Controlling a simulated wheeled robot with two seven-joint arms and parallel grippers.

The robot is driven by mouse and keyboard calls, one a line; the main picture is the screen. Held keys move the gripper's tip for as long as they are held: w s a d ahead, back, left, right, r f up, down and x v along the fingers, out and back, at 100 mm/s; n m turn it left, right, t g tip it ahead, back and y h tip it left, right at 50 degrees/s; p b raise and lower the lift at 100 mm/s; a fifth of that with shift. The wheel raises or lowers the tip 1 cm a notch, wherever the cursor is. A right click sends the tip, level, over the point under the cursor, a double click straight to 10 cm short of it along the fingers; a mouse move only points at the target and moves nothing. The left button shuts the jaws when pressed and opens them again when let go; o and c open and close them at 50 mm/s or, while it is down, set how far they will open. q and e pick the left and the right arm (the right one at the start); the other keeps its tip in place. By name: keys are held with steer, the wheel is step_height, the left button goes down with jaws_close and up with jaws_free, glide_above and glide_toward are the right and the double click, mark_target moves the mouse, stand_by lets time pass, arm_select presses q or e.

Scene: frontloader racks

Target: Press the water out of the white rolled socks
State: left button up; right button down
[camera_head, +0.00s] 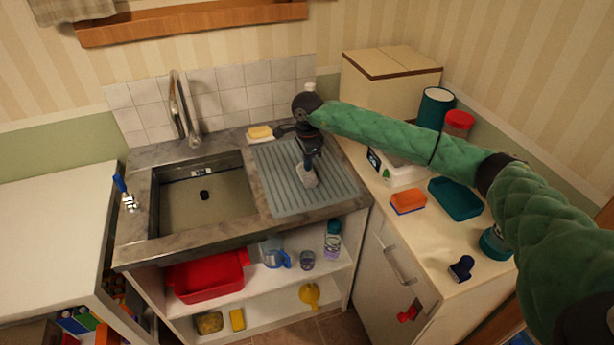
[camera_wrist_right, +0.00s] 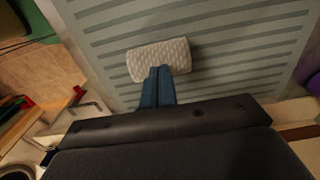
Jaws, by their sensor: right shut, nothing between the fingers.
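The white rolled socks (camera_head: 307,177) lie on the grey ribbed draining board (camera_head: 283,198) right of the sink. In the right wrist view the socks (camera_wrist_right: 150,56) show as a pale, knitted roll. My right gripper (camera_head: 304,163) points down at them. Its blue fingers (camera_wrist_right: 159,72) are together with nothing between them, and their tips overlap the edge of the roll. I cannot tell whether they touch or press it. My left gripper is not in view.
The sink basin (camera_head: 205,200) and tap (camera_head: 182,110) are left of the board. A yellow sponge on a dish (camera_head: 260,133) sits behind it. The right counter holds an orange sponge (camera_head: 408,201), a teal tray (camera_head: 455,198) and a red-lidded jar (camera_head: 458,123).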

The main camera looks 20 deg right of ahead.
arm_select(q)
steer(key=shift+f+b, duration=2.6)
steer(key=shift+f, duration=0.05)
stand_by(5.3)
